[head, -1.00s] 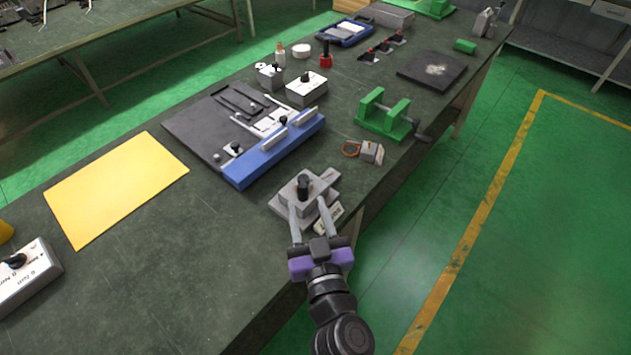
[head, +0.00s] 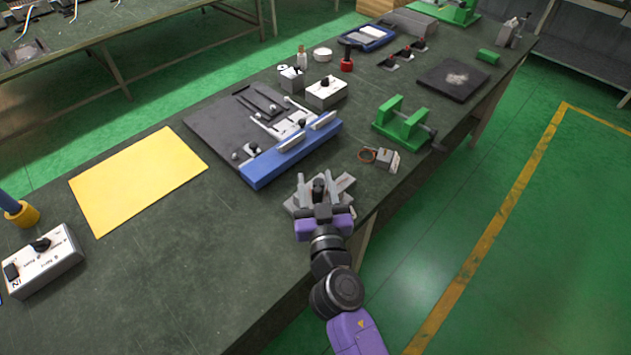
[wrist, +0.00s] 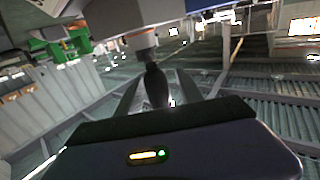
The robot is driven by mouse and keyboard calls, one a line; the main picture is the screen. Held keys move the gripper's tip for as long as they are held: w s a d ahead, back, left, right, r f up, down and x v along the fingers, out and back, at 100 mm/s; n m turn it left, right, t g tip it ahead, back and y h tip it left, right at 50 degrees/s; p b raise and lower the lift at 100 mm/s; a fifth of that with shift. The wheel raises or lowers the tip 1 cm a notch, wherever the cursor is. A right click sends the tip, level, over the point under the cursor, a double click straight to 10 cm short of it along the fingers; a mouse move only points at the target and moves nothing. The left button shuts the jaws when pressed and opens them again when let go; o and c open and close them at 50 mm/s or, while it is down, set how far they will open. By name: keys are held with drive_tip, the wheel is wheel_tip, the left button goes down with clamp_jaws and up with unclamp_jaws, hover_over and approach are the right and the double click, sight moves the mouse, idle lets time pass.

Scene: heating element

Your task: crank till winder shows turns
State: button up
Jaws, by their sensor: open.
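A small grey block device (head: 345,181) with an upright black knob (head: 319,184) sits at the bench's near edge. I cannot tell for certain whether it is the winder, and no turn reading is legible. My gripper (head: 318,188) is over this device with its fingers open, one on each side of the knob. In the wrist view the black knob (wrist: 155,85) stands between the two fingers, with a gap visible on both sides. A green stand (head: 400,124) with two uprights and a dark handle at its right stands farther along the bench.
A blue-edged dark board (head: 265,168) lies just beyond the device. A coil of wire (head: 367,155) and a small grey block (head: 387,159) lie to the right. A yellow sheet (head: 138,180) lies at left. A white switch box (head: 42,262) stands at lower left. The bench between is clear.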

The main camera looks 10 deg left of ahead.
clamp_jaws()
idle(1.3)
